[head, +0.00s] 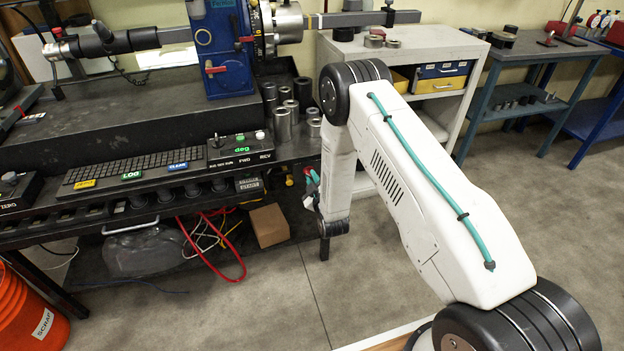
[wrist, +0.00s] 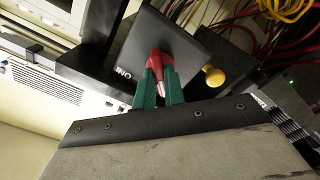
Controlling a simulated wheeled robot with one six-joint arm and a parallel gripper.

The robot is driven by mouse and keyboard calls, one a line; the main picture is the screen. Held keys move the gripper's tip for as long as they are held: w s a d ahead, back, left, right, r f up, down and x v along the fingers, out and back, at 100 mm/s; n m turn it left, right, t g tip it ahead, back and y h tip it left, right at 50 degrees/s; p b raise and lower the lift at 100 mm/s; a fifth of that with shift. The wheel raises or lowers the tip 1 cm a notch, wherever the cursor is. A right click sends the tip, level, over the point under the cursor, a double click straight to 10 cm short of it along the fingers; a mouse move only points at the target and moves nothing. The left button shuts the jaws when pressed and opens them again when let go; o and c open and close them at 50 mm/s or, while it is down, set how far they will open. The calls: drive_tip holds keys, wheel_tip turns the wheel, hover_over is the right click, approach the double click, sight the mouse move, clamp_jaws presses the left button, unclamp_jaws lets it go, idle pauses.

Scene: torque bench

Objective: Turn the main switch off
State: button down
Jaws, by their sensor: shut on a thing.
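The main switch is a black box (wrist: 195,42) with a red handle (wrist: 157,58) and a white marking that seems to read ON, seen upside down. My gripper (wrist: 160,84) has two green fingers, one on either side of the red handle, and is shut on it. The pinched part of the handle lies partly hidden between the fingers. A yellow knob (wrist: 214,77) sits beside the handle on the right.
Red and yellow cables (wrist: 287,20) hang at the upper right. In the head view a cardboard box (head: 268,226) sits on the lower shelf, and open floor (head: 270,310) lies in front.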

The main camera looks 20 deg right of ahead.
drive_tip(key=c, duration=1.5)
unclamp_jaws()
drive_tip(key=shift+s, duration=0.1)
drive_tip(key=s, duration=0.7)
drive_tip(key=shift+s, duration=0.35)
